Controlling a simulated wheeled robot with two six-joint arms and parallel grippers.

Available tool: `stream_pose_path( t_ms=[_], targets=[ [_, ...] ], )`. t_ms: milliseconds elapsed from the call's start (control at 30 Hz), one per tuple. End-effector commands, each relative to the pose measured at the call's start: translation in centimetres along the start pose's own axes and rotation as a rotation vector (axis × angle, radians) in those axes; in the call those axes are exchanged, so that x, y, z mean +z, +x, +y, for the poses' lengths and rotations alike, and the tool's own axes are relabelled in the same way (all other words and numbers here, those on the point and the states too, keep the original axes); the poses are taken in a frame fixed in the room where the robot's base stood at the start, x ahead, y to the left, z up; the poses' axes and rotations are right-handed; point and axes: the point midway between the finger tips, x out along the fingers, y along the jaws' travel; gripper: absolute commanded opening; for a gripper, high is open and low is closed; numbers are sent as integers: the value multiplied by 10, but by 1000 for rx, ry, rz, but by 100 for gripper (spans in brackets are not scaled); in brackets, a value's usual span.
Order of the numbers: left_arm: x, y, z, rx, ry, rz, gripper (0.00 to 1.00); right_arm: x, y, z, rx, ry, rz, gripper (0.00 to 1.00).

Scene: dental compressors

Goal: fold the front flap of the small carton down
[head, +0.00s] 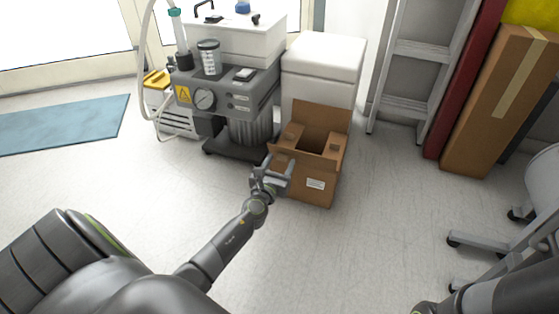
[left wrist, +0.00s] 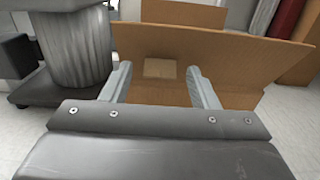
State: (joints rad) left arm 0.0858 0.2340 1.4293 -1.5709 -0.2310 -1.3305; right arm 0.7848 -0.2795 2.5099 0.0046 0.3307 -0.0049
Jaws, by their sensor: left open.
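The small brown carton (head: 302,187) stands on the floor with its top open and a white label on its near side. Its back flap (head: 322,118) stands up, and another flap (head: 276,152) sticks up at the left beside my gripper. My left gripper (head: 275,167) is open and empty at the carton's left side. In the left wrist view, a broad cardboard panel (left wrist: 235,57) spans the space just beyond the open fingers (left wrist: 159,72). Whether they touch it I cannot tell. A farther flap (left wrist: 185,13) shows behind it. My right gripper is not in view.
A grey compressor (head: 240,95) stands behind and left of the carton, and a white box (head: 322,60) right behind it. A ladder (head: 410,65) and a tall carton (head: 490,110) lean at the right. A wheeled stand (head: 470,240) is at right. Floor in front is clear.

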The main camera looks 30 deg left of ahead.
Motion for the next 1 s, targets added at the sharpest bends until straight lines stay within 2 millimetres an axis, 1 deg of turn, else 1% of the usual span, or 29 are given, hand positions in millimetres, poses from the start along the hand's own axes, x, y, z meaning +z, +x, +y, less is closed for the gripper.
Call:
stream_pose_path(
  t_ms=[100,133,533,933,1000],
  targets=[
    [0,0,0,0,0,0,55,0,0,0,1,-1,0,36],
    [0,0,0,0,0,0,52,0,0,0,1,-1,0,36],
    [0,0,0,0,0,0,0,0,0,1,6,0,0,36],
    [3,1,0,0,0,11,0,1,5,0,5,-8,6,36],
    [4,1,0,1,0,18,0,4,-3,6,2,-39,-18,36]
  ],
)
